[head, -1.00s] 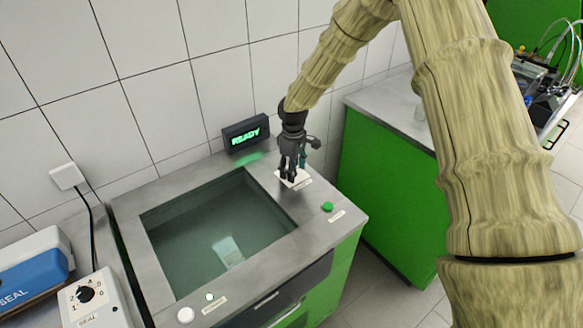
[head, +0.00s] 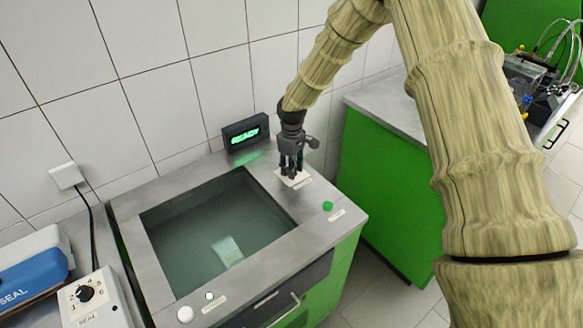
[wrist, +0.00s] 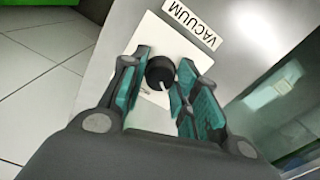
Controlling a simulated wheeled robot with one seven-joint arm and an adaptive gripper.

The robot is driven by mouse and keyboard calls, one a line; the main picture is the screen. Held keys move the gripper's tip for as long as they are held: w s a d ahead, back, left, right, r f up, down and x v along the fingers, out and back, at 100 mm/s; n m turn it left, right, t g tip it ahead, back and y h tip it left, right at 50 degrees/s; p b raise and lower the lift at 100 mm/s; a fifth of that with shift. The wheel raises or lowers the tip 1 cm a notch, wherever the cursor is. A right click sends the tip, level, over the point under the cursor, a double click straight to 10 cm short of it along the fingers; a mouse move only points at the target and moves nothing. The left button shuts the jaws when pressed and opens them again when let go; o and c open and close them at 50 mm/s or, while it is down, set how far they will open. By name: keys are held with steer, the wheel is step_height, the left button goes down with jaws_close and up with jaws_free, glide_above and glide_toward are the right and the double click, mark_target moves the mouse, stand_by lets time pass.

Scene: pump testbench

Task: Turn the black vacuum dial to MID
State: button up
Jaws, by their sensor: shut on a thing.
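The black vacuum dial (wrist: 160,72) sits on a white plate (wrist: 150,112) beside a label reading VACUUM (wrist: 192,22), upside down in the wrist view. A pale pointer mark shows on the dial's lower edge there; the position marks are too unclear to read. My gripper (wrist: 161,78) has its teal-padded fingers on both sides of the dial and is shut on it. In the head view my gripper (head: 291,174) points down onto the plate at the back right of the steel bench top, and its fingers hide the dial.
A display reading READY (head: 245,133) stands left of my gripper against the tiled wall. A sunken glass-covered chamber (head: 205,235) lies to the left. A green button (head: 328,206) is in front right. A sealer box (head: 92,300) stands at lower left.

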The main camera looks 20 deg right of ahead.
steer(key=m, duration=0.6)
steer(key=shift+m, duration=0.4)
steer(key=m, duration=0.5)
steer(key=shift+m, duration=0.7)
steer(key=o, duration=1)
steer(key=shift+b, duration=0.3)
steer(key=shift+r, duration=0.1)
step_height(320, 180, up, 12)
steer(key=shift+f, duration=0.1)
